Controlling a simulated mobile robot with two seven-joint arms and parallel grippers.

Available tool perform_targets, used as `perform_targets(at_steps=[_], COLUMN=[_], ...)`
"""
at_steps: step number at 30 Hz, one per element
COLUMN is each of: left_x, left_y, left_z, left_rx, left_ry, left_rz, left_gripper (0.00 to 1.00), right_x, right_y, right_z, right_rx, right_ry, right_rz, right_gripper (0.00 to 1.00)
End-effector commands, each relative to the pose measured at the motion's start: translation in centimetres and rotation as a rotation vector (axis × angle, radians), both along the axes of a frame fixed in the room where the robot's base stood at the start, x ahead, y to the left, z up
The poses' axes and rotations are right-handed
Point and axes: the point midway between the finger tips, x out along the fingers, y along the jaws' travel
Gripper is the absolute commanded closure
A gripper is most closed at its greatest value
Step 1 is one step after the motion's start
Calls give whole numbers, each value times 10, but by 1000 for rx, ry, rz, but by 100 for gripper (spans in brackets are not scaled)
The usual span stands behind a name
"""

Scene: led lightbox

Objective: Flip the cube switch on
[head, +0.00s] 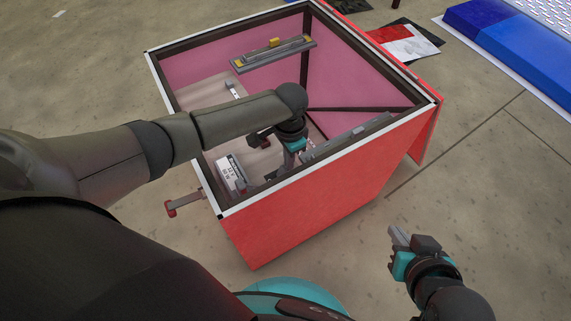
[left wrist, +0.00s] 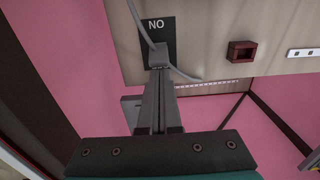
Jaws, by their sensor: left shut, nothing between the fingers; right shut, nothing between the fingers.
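The small grey cube switch (left wrist: 159,56) sits on a pale panel (left wrist: 215,30) in the left wrist view, at the edge of a dark label (left wrist: 157,24) that reads "ON" upside down. A grey cable runs by the switch. My left gripper (left wrist: 156,72) is shut and empty, its fingertips right at the cube; I cannot tell whether they touch. In the head view my left arm reaches down into the open red lightbox (head: 330,195), and it hides the switch. My right gripper (head: 396,237) is shut and empty, outside the box at the lower right.
A dark red square socket (left wrist: 242,52) and a white strip (left wrist: 304,53) are on the panel. A white labelled unit (head: 231,172) stands inside the box. A grey bar with yellow parts (head: 273,53) spans its far side. A red-ended handle (head: 183,203) sticks out at left.

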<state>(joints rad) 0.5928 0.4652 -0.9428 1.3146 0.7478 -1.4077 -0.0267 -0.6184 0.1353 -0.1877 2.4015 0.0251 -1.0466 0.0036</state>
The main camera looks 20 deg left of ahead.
Motion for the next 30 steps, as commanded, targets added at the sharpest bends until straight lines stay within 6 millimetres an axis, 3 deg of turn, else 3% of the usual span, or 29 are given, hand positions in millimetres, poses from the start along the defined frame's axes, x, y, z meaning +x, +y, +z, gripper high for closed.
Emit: perform_targets(at_steps=[10, 24, 30], left_x=[-14, -4, -3], left_y=[11, 3, 3], left_z=[2, 0, 9], left_rx=[2, 1, 1], left_ry=[2, 0, 0], left_rz=[0, 1, 0], left_gripper=[100, 100, 100], right_x=[0, 0, 0], right_y=[0, 0, 0], right_z=[21, 17, 28], right_rx=[0, 0, 0], right_ry=[0, 0, 0], right_rz=[0, 0, 0], right_gripper=[100, 100, 100])
